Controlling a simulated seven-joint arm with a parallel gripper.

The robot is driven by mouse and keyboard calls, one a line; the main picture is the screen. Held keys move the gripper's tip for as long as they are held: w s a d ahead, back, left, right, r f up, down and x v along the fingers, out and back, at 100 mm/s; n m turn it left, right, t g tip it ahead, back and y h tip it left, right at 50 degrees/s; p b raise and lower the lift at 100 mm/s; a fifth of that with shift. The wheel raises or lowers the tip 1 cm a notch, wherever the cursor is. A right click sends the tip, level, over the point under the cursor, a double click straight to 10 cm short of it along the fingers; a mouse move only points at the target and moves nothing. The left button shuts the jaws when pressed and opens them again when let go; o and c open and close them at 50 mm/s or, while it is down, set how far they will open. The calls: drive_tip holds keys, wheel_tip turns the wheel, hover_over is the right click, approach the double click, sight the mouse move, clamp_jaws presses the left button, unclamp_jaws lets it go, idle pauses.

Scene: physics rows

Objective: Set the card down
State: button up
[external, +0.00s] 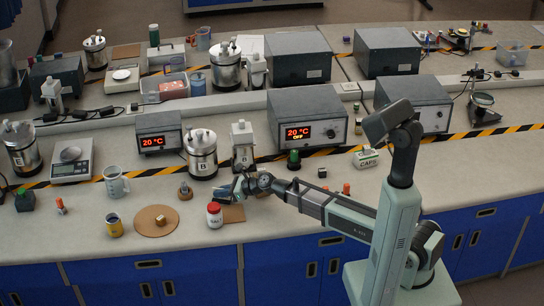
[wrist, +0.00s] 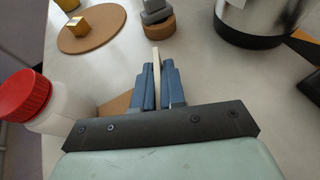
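My gripper (wrist: 158,85) points away from the camera in the wrist view, its two blue fingers close together. A thin cream card (wrist: 156,58) stands edge-on between the fingers, its end sticking out past the tips. In the external view my gripper (external: 224,193) is low over the bench, just above the salt bottle; the card cannot be made out there. Whether the card touches the bench is not clear.
A red-capped salt bottle (external: 215,216) stands close beside my gripper, with a brown square mat (external: 234,214) next to it. A round cork mat (external: 142,228) holds a gold cube (external: 160,220). A grey weight on a cork ring (external: 185,192) and a steel vessel (external: 202,158) stand behind.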

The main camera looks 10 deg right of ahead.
drive_tip(key=o, duration=0.6)
drive_tip(key=shift+c, duration=0.2)
drive_tip(key=shift+r, duration=5)
